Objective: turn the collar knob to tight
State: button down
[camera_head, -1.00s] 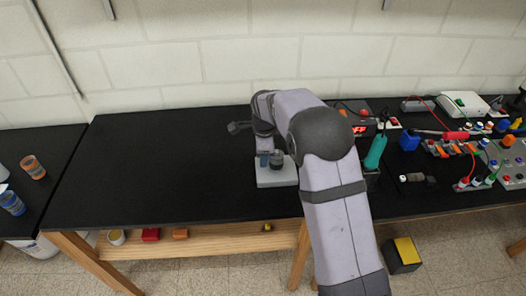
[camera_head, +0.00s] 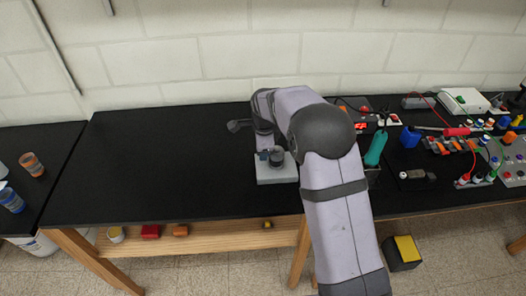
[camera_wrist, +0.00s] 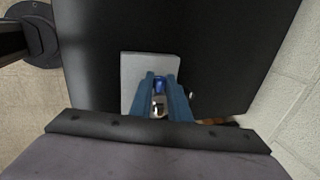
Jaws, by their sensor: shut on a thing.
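A light grey plate (camera_head: 277,176) lies on the black bench in the head view, and it also shows in the wrist view (camera_wrist: 133,68). A dark round piece (camera_head: 277,158), apparently the collar knob, stands on the plate, partly hidden by my arm. In the wrist view, my gripper (camera_wrist: 159,80) has two blue fingers over the plate, shut on a small blue and silver part (camera_wrist: 158,98) between them, which seems to be the knob. The fingers hide much of it, and I cannot read any mark for tight.
A teal-handled tool (camera_head: 376,150), a blue container (camera_head: 409,138) and a small dark block (camera_head: 413,177) lie right of my arm, with cables and terminal boards further right. The bench left of the plate is clear. A pale wall stands behind.

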jog(key=shift+s+f+t+b, duration=0.1)
jog(key=shift+f+t+b, duration=0.25)
jog(key=shift+b, duration=0.95)
